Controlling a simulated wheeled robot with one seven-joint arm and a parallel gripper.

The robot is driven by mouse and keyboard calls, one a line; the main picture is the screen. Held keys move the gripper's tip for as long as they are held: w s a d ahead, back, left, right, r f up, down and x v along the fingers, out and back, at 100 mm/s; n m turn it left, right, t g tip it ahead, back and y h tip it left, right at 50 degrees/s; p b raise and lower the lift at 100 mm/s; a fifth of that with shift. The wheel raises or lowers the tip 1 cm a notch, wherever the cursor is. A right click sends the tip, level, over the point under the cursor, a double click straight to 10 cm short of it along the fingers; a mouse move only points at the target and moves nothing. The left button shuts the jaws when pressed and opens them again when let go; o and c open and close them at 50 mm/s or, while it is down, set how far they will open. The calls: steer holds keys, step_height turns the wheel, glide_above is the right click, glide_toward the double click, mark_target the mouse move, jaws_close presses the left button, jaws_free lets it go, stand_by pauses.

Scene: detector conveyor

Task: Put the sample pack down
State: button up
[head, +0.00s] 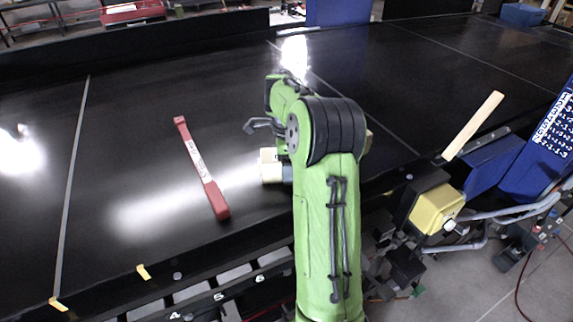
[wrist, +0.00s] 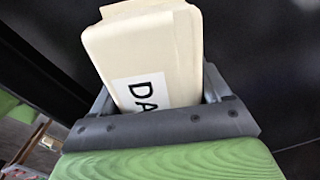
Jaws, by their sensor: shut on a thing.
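The sample pack is a cream block with a white label reading "DA", seen in the wrist view (wrist: 145,55). My gripper (wrist: 158,88) is shut on it, with a grey jaw on each side. In the head view a cream part of the pack (head: 269,166) shows just left of my green arm, over the black conveyor belt (head: 130,130). My arm hides most of the gripper and the pack there. I cannot tell whether the pack touches the belt.
A red bar (head: 203,170) with a white label lies on the belt to the left. A pale strip (head: 473,125) and a yellow box (head: 437,208) are at the belt's near edge, on the right. The belt beyond my arm and at far left is clear.

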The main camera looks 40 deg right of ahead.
steer(key=o, duration=1.4)
steer(key=shift+f, duration=0.15)
step_height(320, 180, up, 13)
steer(key=p, duration=0.3)
steer(key=shift+f, duration=0.2)
steer(key=shift+a, duration=0.15)
steer(key=s+a+r+n+t+h, duration=0.1)
steer(key=s+a+r+n, duration=0.2)
steer(key=a+n, duration=0.35)
steer(key=s+a+r+n+t+h, duration=0.1)
steer(key=s+a+r+n, duration=0.2)
steer(key=a+n, duration=0.3)
steer(key=s+a+f+n+t, duration=0.1)
steer(key=s+a+f+n, duration=0.1)
steer(key=s+a+n, duration=0.2)
steer(key=s+a+f+n+t+y, duration=0.1)
steer(key=s+a+f+n, duration=0.1)
steer(key=s+a+n, duration=0.3)
steer(key=s+a+f+n+t+y, duration=0.1)
steer(key=s+a+f+n, duration=0.1)
steer(key=s+a+n, duration=0.2)
steer(key=shift+s+a+f+t, duration=0.2)
steer(key=shift+s+t, duration=0.1)
steer(key=shift+s, duration=0.25)
steer(key=shift+f, duration=0.15)
